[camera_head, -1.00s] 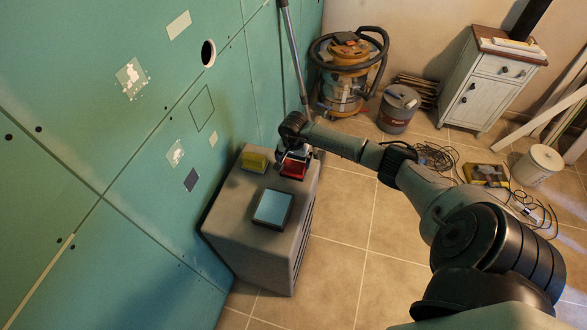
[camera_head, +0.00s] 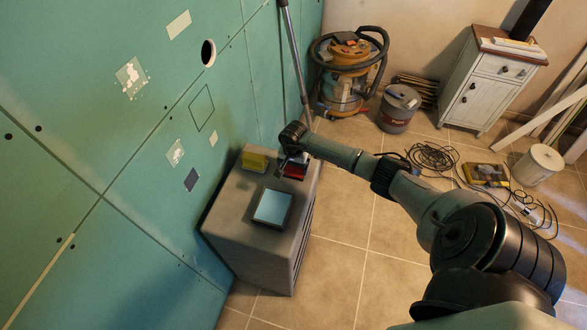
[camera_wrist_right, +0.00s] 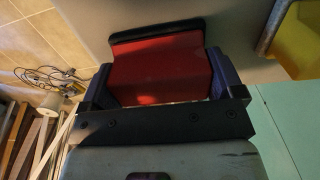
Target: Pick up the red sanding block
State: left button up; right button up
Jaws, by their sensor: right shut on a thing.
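The red sanding block (camera_head: 296,171) is at the far right of the top of the grey cabinet (camera_head: 262,240), partly hidden by my right gripper in the head view. In the right wrist view the red sanding block (camera_wrist_right: 160,72), with a dark edge along its far side, fills the space between the two fingers. My right gripper (camera_head: 291,166) is shut on it, with one finger on each side. I cannot tell whether the block still touches the cabinet top. My left gripper is not in view.
A yellow block (camera_head: 255,161) stands left of the red one, and a pale blue-topped block (camera_head: 272,208) lies nearer on the same cabinet. The green plasterboard wall (camera_head: 90,130) rises close on the left. A vacuum (camera_head: 345,75) and a bucket (camera_head: 398,107) stand behind.

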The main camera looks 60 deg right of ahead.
jog(key=shift+r, duration=0.15)
jog(key=shift+r, duration=0.25)
notch_tip(320, 180, up, 4)
jog(key=shift+s+f, duration=0.1)
jog(key=shift+f, duration=0.05)
jog(key=s+r, duration=0.2)
jog(key=s, duration=0.1)
jog(key=s+a+r+p, duration=0.1)
jog(key=s+r, duration=0.1)
jog(key=s, duration=0.2)
jog(key=s+r, duration=0.2)
jog(key=s, duration=0.2)
jog(key=shift+s+a+r+p, duration=0.2)
jog(key=shift+r+p, duration=0.05)
jog(key=shift+p, duration=0.05)
